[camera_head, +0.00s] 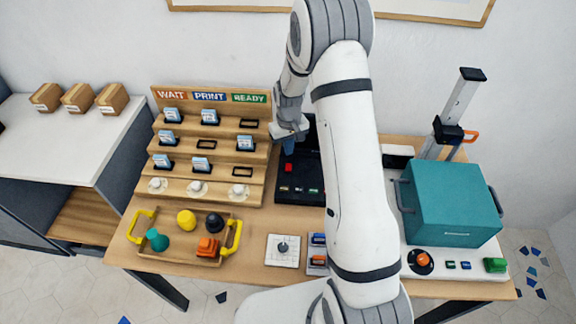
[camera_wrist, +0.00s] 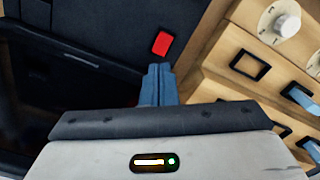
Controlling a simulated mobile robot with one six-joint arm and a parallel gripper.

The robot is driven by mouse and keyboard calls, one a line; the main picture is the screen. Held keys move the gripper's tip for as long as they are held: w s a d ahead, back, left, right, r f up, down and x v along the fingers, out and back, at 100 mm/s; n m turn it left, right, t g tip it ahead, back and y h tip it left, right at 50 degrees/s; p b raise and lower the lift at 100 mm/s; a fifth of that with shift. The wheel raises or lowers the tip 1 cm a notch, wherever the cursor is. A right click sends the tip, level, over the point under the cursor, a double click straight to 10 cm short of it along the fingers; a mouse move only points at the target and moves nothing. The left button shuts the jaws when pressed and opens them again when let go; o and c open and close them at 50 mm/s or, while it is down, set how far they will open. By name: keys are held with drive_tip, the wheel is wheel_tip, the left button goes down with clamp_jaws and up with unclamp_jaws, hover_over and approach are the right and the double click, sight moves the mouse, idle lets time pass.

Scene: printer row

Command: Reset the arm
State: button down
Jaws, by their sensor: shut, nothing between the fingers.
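My arm rises from the front middle of the head view and bends over at the top, hiding part of the table. My gripper (camera_head: 288,148) hangs above the black panel (camera_head: 290,196), just right of the stepped wooden rack. In the wrist view my gripper (camera_wrist: 159,72) shows its blue fingers together and empty. Their tips point at a red button (camera_wrist: 162,43) on the dark panel. The red button also shows in the head view (camera_head: 288,168). I cannot tell whether the tips touch the panel.
The wooden rack (camera_head: 211,103) with WAIT, PRINT and READY labels holds several small cards. A tray (camera_head: 177,258) with coloured knobs stands front left. A teal box (camera_head: 450,205) and a tall column (camera_head: 462,100) stand at right. A white knob plate (camera_head: 283,251) lies in front.

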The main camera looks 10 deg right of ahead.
drive_tip(key=shift+r, duration=0.5)
drive_tip(key=shift+r, duration=0.1)
drive_tip(key=s+r+m+t, duration=0.1)
drive_tip(key=s+r, duration=0.4)
drive_tip(key=r, duration=0.4)
drive_tip(key=s+r+t, duration=0.1)
drive_tip(key=s+r, duration=0.5)
drive_tip(key=r, duration=0.3)
drive_tip(key=s+r, duration=0.3)
drive_tip(key=s, duration=0.6)
drive_tip(key=s+r+m+t, duration=0.1)
drive_tip(key=s+r, duration=0.3)
drive_tip(key=s, duration=0.5)
drive_tip(key=shift+w, duration=0.15)
